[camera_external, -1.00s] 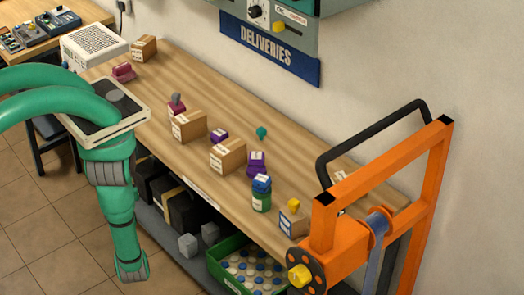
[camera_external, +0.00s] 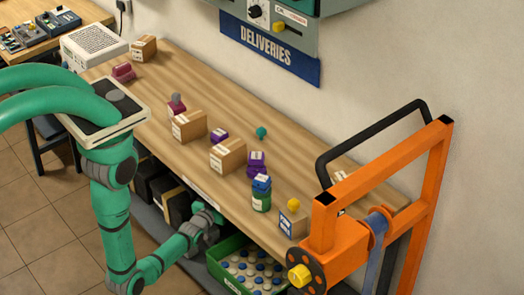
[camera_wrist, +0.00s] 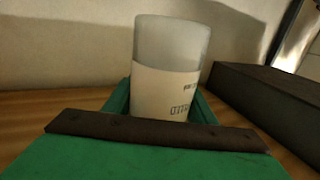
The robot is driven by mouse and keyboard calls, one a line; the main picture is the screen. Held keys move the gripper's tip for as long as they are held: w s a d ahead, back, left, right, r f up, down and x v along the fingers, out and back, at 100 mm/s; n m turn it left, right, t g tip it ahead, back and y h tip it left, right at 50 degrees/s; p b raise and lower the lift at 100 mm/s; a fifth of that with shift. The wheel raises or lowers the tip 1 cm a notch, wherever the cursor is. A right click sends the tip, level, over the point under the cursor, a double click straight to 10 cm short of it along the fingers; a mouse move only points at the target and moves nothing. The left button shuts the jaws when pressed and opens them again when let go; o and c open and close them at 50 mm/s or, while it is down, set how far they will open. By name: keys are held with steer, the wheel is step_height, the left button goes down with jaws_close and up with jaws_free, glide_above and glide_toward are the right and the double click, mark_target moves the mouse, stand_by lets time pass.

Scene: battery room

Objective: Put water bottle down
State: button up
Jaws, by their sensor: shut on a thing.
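The water bottle (camera_wrist: 170,50) is a pale, whitish cylinder with a printed cream label, upright in the middle of the wrist view. My gripper (camera_wrist: 162,104) is shut on it, with a green finger on each side of its lower part. The bottle's base is hidden behind my gripper's green body and dark bar. In the external view my gripper (camera_external: 212,212) is at the front edge of the wooden bench, low by the shelf below. I cannot make out the bottle in that view.
The wooden bench (camera_external: 185,75) carries cardboard boxes (camera_external: 228,155), purple items and a green-and-blue can (camera_external: 261,196). A green crate (camera_external: 225,250) with several round-topped items sits on the lower shelf. A dark block (camera_wrist: 265,95) stands right of the bottle. An orange frame (camera_external: 340,250) stands at right.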

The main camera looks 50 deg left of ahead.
steer(key=d+r+m+t+h, duration=0.15)
steer(key=d+m+h, duration=0.35)
steer(key=d, duration=1.7)
steer(key=s+f+h, duration=0.1)
steer(key=s+f, duration=0.4)
steer(key=shift+d+f+n, duration=0.25)
steer(key=shift+f+n, duration=0.1)
steer(key=shift+n, duration=0.05)
steer(key=shift+a, duration=0.1)
